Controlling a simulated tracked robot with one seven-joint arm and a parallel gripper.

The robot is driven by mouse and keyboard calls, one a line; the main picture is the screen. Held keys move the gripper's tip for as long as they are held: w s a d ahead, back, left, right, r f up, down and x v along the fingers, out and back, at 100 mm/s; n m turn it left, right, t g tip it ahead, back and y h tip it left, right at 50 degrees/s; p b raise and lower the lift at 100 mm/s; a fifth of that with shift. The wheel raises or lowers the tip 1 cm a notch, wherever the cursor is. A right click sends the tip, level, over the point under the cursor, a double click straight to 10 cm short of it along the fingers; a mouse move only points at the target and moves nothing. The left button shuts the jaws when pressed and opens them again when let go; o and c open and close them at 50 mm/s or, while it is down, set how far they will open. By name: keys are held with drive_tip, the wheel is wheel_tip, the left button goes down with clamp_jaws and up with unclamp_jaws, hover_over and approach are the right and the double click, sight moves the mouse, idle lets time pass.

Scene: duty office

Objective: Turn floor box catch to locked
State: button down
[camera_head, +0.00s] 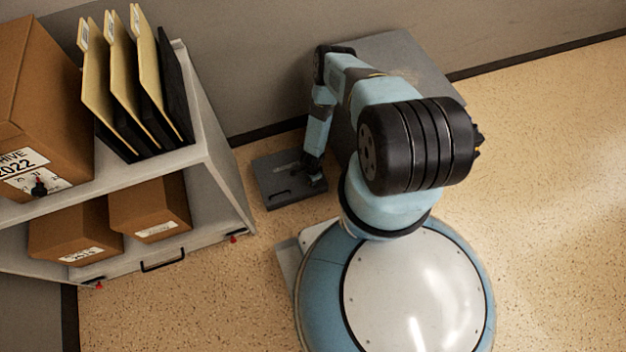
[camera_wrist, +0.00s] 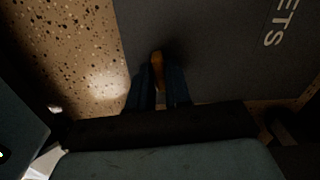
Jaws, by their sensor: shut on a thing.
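The floor box (camera_head: 268,182) is a dark grey, flat, square-cornered box on the speckled floor, between the shelf cart and my base. In the wrist view its dark lid (camera_wrist: 215,50) fills much of the picture, with pale letters "ETS" at the right. My gripper (camera_head: 314,176) is at the right side of the box, pointing down. In the wrist view my gripper (camera_wrist: 158,88) is shut on a small orange-brown piece, which looks like the floor box catch (camera_wrist: 157,60). The fingers hide part of the catch, and I cannot tell its turn position.
A shelf cart (camera_head: 222,165) stands at the left with cardboard boxes (camera_head: 150,208) and upright folders (camera_head: 125,75). A grey cabinet or block (camera_head: 405,52) stands by the wall behind my arm. The floor (camera_head: 545,190) at the right is clear.

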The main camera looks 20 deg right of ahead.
drive_tip(key=shift+m, duration=0.7)
drive_tip(key=c, duration=1.1)
unclamp_jaws()
drive_tip(key=shift+r, duration=0.1)
wheel_tip(320, 180, up, 14)
drive_tip(key=shift+f, duration=0.25)
drive_tip(key=shift+w, duration=0.1)
